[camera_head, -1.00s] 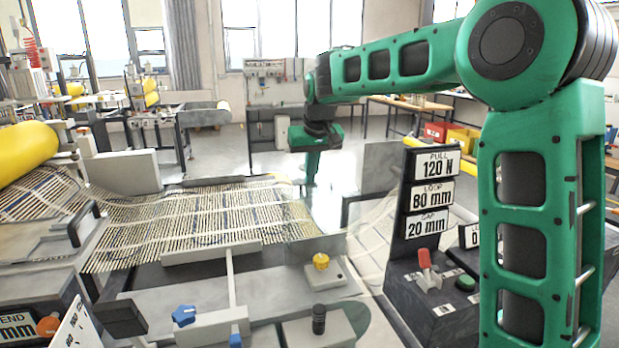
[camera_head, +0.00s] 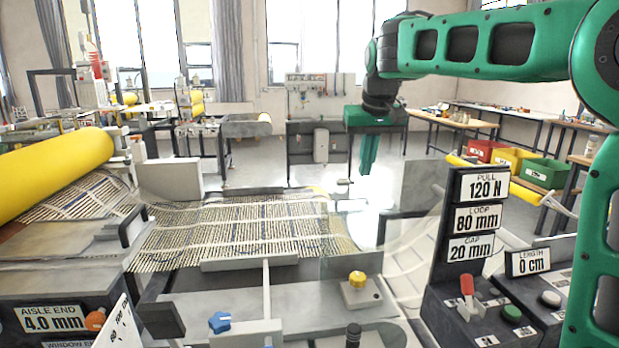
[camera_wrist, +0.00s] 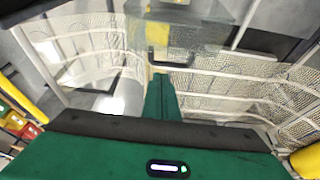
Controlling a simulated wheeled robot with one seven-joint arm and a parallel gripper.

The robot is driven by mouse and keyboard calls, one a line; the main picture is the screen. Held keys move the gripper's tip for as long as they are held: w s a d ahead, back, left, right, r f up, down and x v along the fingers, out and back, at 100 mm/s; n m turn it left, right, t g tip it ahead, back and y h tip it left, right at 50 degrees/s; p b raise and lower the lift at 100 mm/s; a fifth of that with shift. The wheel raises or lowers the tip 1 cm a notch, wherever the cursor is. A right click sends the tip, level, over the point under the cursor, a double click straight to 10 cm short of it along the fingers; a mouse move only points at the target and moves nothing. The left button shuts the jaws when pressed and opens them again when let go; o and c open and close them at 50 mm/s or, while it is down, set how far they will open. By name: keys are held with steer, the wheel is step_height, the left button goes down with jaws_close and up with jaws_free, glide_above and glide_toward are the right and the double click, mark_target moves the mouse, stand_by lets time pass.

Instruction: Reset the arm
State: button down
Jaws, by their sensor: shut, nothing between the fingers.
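My green arm reaches across the upper right of the head view. My gripper (camera_head: 368,165) hangs down over the far end of the lamination machine, its fingers together and empty. In the wrist view, the green fingers of my gripper (camera_wrist: 160,85) point away from the camera over clear film (camera_wrist: 95,60). The beige striped mesh (camera_head: 235,228) lies on the machine bed to the left of my gripper. I cannot tell the exact height of the fingertips above the machine.
A yellow roll (camera_head: 50,175) is at left. A sign post (camera_head: 480,215) and a control box with a red lever (camera_head: 467,290) stand at right. A yellow knob (camera_head: 357,279) is near the front. Red, yellow and green bins (camera_head: 545,172) sit at the back right.

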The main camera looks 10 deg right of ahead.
steer(key=s+d+f+m+g, duration=0.1)
steer(key=s+d+f, duration=0.2)
steer(key=s+d, duration=0.25)
steer(key=s+d+f+m+h, duration=0.1)
steer(key=s+d+f, duration=0.25)
steer(key=s, duration=0.35)
steer(key=s+d+f+m+g, duration=0.1)
steer(key=s+d+f, duration=0.2)
steer(key=s+d, duration=0.3)
steer(key=s+f+m+g, duration=0.1)
steer(key=s+f, duration=0.5)
steer(key=s, duration=0.5)
steer(key=s+f+m+g+y, duration=0.1)
steer(key=s+f+m, duration=0.1)
steer(key=s+f, duration=0.4)
steer(key=s, duration=0.5)
steer(key=shift+d+f+y, duration=0.15)
steer(key=shift+d+y, duration=0.15)
